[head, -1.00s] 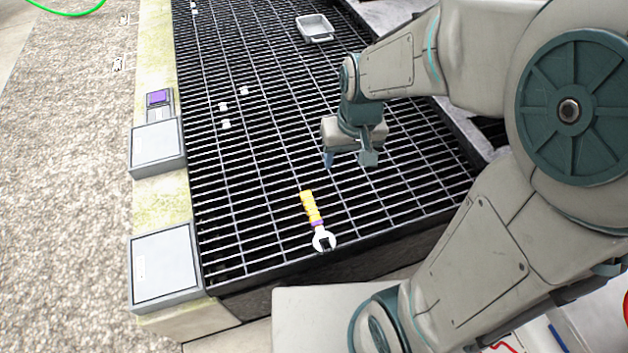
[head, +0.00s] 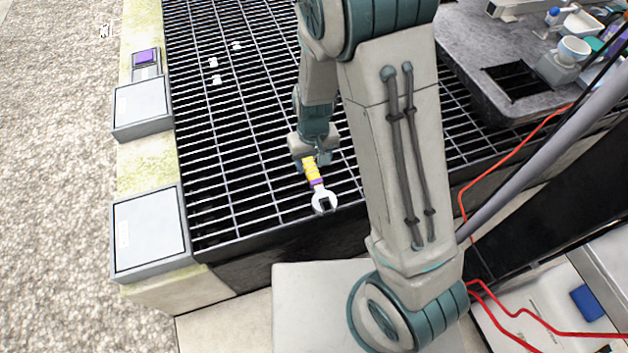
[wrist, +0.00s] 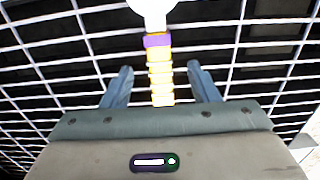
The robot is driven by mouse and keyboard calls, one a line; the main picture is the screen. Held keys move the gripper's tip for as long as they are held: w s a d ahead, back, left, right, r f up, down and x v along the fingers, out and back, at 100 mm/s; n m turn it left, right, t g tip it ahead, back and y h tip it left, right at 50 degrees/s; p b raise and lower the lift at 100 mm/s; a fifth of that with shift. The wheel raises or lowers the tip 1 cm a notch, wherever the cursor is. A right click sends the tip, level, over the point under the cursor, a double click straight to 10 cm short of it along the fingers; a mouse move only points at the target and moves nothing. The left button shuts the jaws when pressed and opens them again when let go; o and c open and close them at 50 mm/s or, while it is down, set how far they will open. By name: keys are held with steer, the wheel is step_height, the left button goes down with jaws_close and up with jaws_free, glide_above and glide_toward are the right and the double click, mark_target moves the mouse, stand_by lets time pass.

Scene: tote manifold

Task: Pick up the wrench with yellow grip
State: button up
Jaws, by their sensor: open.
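The wrench with the yellow grip (head: 312,172) lies on the dark metal grating, its pale open-ended head toward the front edge and a purple band between head and grip. My gripper (head: 311,161) is over the far end of the yellow grip and hides part of it. In the wrist view the wrench (wrist: 160,75) runs up the middle, between the two blue fingers of my gripper (wrist: 160,88). The fingers are open, with a gap on each side of the grip. The lower end of the grip is hidden behind the gripper body.
Grey boxes (head: 150,232) and a purple button (head: 146,56) stand along the left ledge. Small white pieces (head: 214,63) lie on the grating farther back. A grey counter (head: 470,60) with cups and dishes is at the right. The grating left of the wrench is clear.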

mark_target(315, 176)
steer(key=f, duration=0.2)
steer(key=f+b, duration=0.1)
steer(key=f, duration=0.1)
steer(key=f+b, duration=0.1)
steer(key=f, duration=0.1)
steer(key=shift+s+d, duration=0.15)
steer(key=shift+s, duration=0.1)
jaws_close()
